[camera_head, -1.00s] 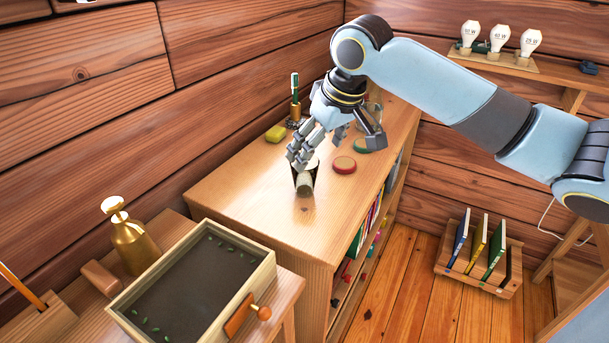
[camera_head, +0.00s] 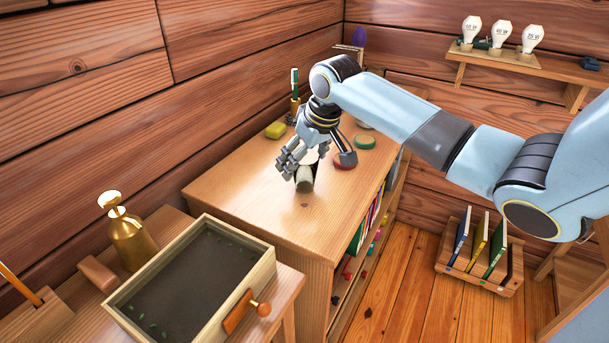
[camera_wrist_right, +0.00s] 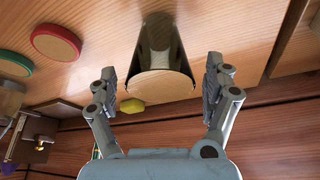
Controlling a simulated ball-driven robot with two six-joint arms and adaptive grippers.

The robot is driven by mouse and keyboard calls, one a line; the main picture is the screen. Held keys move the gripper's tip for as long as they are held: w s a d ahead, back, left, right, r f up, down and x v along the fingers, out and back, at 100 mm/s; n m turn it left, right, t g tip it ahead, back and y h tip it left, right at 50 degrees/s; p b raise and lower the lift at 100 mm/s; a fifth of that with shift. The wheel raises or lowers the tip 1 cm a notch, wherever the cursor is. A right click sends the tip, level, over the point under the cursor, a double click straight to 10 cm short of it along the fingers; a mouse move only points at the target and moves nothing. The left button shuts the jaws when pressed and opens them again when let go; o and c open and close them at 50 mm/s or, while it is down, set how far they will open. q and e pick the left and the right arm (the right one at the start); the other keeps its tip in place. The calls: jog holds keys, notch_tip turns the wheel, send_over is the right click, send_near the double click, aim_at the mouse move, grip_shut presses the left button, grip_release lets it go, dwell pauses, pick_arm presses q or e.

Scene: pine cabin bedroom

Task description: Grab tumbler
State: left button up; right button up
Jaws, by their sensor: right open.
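The tumbler (camera_head: 306,181), a small dark, shiny cup with a pale patch, stands on the pine shelf top (camera_head: 260,205). My right gripper (camera_head: 318,161) is open just above and behind it, and its fingers partly hide it in the head view. In the right wrist view the tumbler (camera_wrist_right: 161,50) lies ahead, between the lines of the two spread fingers of my right gripper (camera_wrist_right: 160,78). Gaps show on both sides, so the fingers appear not to touch it. My left gripper is out of view.
A red disc (camera_head: 344,164) and a green disc (camera_head: 365,142) lie close behind the tumbler. A yellow block (camera_head: 275,130) and a brush holder (camera_head: 295,108) stand at the wall side. A tray (camera_head: 262,275) and brass bottle (camera_head: 130,240) are front left. The shelf top before the tumbler is clear.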

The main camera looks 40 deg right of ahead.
jog(key=shift+c, duration=0.2)
jog(key=c, duration=1.3)
jog(key=shift+r, duration=0.1)
